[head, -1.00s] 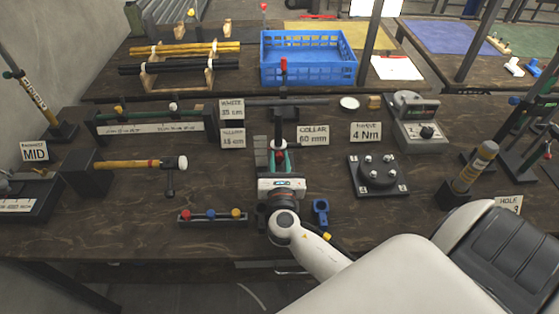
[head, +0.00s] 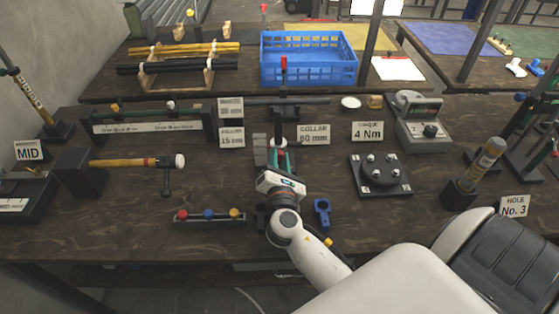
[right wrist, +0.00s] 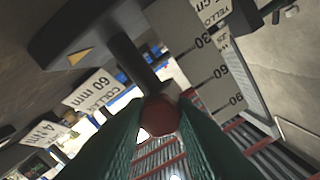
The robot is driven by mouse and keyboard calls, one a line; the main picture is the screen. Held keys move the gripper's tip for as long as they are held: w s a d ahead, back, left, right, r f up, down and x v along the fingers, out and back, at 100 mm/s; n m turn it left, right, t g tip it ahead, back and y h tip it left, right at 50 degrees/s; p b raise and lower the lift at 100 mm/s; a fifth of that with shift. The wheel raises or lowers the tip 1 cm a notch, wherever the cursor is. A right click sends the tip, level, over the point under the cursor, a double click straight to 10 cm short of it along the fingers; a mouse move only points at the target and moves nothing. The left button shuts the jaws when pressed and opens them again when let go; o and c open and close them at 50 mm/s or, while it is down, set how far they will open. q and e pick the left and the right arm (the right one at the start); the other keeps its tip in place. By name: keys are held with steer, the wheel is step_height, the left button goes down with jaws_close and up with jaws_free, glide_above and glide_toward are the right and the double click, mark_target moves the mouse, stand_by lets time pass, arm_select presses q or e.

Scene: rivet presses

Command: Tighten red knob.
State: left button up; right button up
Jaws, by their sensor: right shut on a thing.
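A dark press post (head: 283,100) with a red tip (head: 283,64) stands upright at mid-table. My right gripper (head: 279,158) is at its lower part, with its white body rolled to a slant. In the right wrist view a faceted red knob (right wrist: 160,115) on a dark shaft sits between the two green fingers, which are shut on it. A smaller red piece (right wrist: 188,94) shows just beside it. In the head view the gripper mostly hides the knob. My left gripper is not in view.
A rack with red, blue and yellow knobs (head: 208,215) lies left of my right arm. A blue clamp (head: 322,211) is close on its right. A round black fixture (head: 382,174) and a COLLAR 60 mm sign (head: 313,134) stand further right. A blue crate (head: 308,59) is behind.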

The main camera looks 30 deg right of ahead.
stand_by(0.4)
steer(key=o, duration=1)
steer(key=shift+s, duration=0.1)
steer(key=shift+s+a+f, duration=0.1)
steer(key=shift+s+a, duration=0.15)
steer(key=shift+s, duration=0.05)
steer(key=b+v, duration=0.2)
steer(key=v, duration=0.8)
steer(key=shift+s, duration=0.15)
steer(key=shift+s+a, duration=0.25)
steer(key=shift+s, duration=0.1)
